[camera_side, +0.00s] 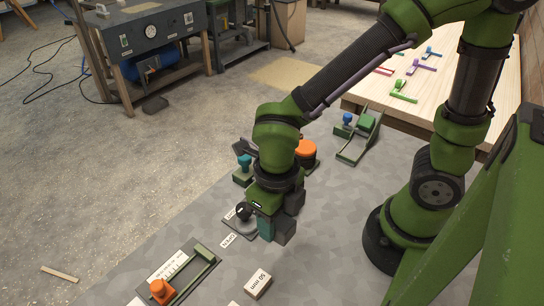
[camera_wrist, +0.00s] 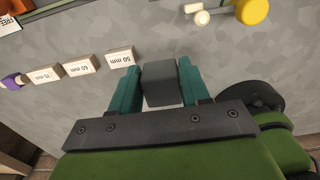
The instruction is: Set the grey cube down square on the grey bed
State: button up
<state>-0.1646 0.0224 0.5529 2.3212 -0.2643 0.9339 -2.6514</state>
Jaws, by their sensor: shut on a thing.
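The grey cube (camera_wrist: 161,83) sits between the two teal fingers of my gripper (camera_wrist: 158,76) in the wrist view. The fingers are shut on its two sides, and the cube looks roughly square to them. In the side view my gripper (camera_side: 268,228) points down over the grey mottled surface (camera_side: 325,235).
A black knob on a plate (camera_side: 243,212) stands just left of my gripper. A block marked 50 mm (camera_side: 257,284) lies in front; the wrist view shows several such marked blocks (camera_wrist: 120,58). An orange knob (camera_side: 305,150) stands behind. A green-railed fixture (camera_side: 190,270) is front left.

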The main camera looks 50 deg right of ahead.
jog(key=shift+s+r+m, duration=0.1)
jog(key=shift+r+m, duration=0.4)
jog(key=shift+m, duration=0.4)
jog(key=shift+r+m, duration=0.15)
jog(key=shift+m, duration=0.85)
jog(key=w+d+r+m, duration=0.4)
jog(key=w+d+m, duration=0.45)
jog(key=m, duration=0.75)
jog(key=w+d+r+m, duration=0.4)
jog(key=w+d+m, duration=0.45)
jog(key=m, duration=0.75)
jog(key=s+a+f+n, duration=0.2)
jog(key=s+a+n, duration=0.25)
jog(key=a, duration=0.45)
jog(key=s+a+f+n, duration=0.35)
jog(key=s+a, duration=0.25)
jog(key=a, duration=0.2)
jog(key=s+a+f+n, duration=0.2)
jog(key=s+n, duration=0.1)
jog(key=s, duration=0.1)
jog(key=s+a+f+n, duration=0.3)
jog(key=s, duration=0.2)
jog(key=s+a+f+n, duration=0.2)
jog(key=s+f+n, duration=0.1)
jog(key=s, duration=0.1)
jog(key=shift+s+a+f+n, duration=0.15)
jog(key=shift+a+f+n, duration=0.15)
jog(key=shift+n, duration=0.1)
jog(key=shift+f, duration=2.05)
